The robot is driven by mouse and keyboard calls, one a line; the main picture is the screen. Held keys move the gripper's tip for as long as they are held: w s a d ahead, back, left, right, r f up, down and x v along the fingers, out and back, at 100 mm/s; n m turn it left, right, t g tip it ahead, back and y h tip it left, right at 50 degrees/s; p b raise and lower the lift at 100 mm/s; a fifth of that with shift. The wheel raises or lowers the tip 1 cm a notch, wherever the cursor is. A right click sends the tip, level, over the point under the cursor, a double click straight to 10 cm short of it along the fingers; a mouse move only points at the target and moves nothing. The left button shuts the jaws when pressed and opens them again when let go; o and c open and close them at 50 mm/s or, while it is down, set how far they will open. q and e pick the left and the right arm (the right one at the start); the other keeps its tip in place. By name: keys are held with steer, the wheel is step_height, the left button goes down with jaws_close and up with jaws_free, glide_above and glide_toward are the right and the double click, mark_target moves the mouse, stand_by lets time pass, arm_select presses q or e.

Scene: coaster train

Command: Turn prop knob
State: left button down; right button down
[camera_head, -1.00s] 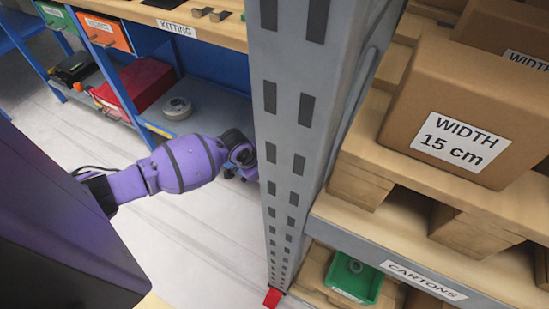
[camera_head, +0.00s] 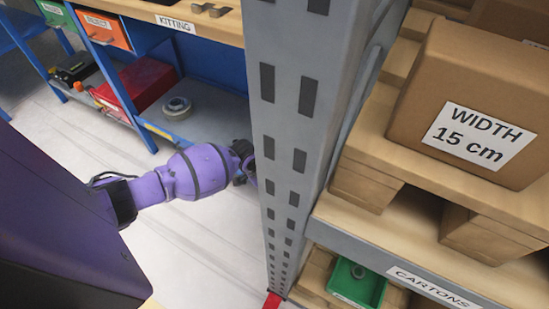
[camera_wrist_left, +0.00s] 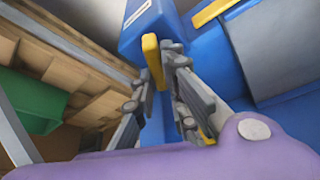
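No knob can be made out for certain in either view. My left arm comes in from the left in the head view, and its dark wrist end (camera_head: 243,160) runs behind the grey upright post, which hides the gripper there. In the left wrist view my left gripper (camera_wrist_left: 160,70) points at a blue box-like body (camera_wrist_left: 160,25). A yellow bar (camera_wrist_left: 152,60) stands at the fingertips. I cannot tell whether the fingers touch it or grip it. My right gripper is not in view.
The grey post (camera_head: 285,110) stands close beside my left arm. Right of it, a shelf carries a carton (camera_head: 465,110) marked width 15 cm and a green bin (camera_head: 355,284). A blue bench marked kitting (camera_head: 175,24) stands behind, with a red case (camera_head: 138,84) below.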

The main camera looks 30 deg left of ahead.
arm_select(q)
steer(key=shift+d, duration=0.1)
steer(key=shift+r+p, duration=0.15)
steer(key=shift+p, duration=0.4)
steer(key=n+y+p, duration=0.1)
steer(key=n+p, duration=0.2)
steer(key=shift+w+r+t+p, duration=0.1)
steer(key=shift+r+t+p, duration=0.05)
steer(key=shift+t+p, duration=0.2)
steer(key=shift+n+p, duration=0.4)
steer(key=shift+p, duration=0.05)
steer(key=shift+f+n+y+p, duration=0.25)
steer(key=shift+n+y+p, duration=0.1)
steer(key=shift+n+y, duration=0.05)
steer(key=c, duration=1.8)
jaws_free()
steer(key=shift+f, duration=0.1)
